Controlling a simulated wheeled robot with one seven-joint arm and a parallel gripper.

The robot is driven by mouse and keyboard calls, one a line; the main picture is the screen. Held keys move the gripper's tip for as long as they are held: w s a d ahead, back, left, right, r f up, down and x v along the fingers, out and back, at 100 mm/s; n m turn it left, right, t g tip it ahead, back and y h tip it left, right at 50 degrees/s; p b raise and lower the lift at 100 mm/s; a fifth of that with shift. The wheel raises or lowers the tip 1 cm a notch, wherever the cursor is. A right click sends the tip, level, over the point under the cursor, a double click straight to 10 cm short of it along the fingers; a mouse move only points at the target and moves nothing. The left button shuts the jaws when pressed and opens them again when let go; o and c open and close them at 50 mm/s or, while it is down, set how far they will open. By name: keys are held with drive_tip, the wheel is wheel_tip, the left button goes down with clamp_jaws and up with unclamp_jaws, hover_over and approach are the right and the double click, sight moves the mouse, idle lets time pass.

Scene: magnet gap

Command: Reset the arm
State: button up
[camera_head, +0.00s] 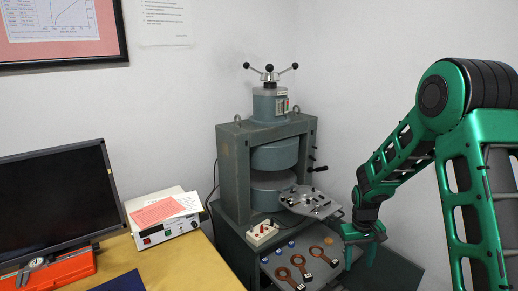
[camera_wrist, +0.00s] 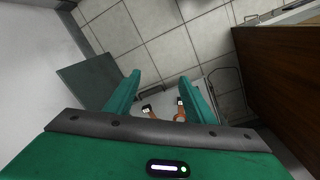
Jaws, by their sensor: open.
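My green arm stands at the right of the head view, and my gripper (camera_head: 361,252) hangs low, pointing down, beside the right edge of the grey tray. In the wrist view my gripper (camera_wrist: 160,80) shows two green fingers spread apart with nothing between their tips. Part of the gripper's far side is hidden in the head view.
A grey magnet press (camera_head: 228,165) stands in the corner with a plate (camera_head: 312,204) jutting from it. The tray (camera_head: 322,284) below bears brown ring-ended pieces (camera_head: 322,256). A yellow desk (camera_head: 190,268) holds a monitor (camera_head: 55,200) and a white box (camera_head: 165,232). Tiled floor (camera_wrist: 170,45) lies below.

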drive_tip(key=s+d+r+m, duration=0.2)
drive_tip(key=s+d+r, duration=0.2)
drive_tip(key=s+r, duration=0.4)
drive_tip(key=s+d+r+m, duration=0.2)
drive_tip(key=s+d+r, duration=0.2)
drive_tip(key=s+r, duration=0.4)
drive_tip(key=s+r+m+y, duration=0.1)
drive_tip(key=s+r, duration=0.4)
drive_tip(key=s, duration=1.3)
drive_tip(key=shift+s+a+m, duration=0.2)
drive_tip(key=shift+s+m, duration=0.05)
drive_tip(key=shift+m, duration=0.65)
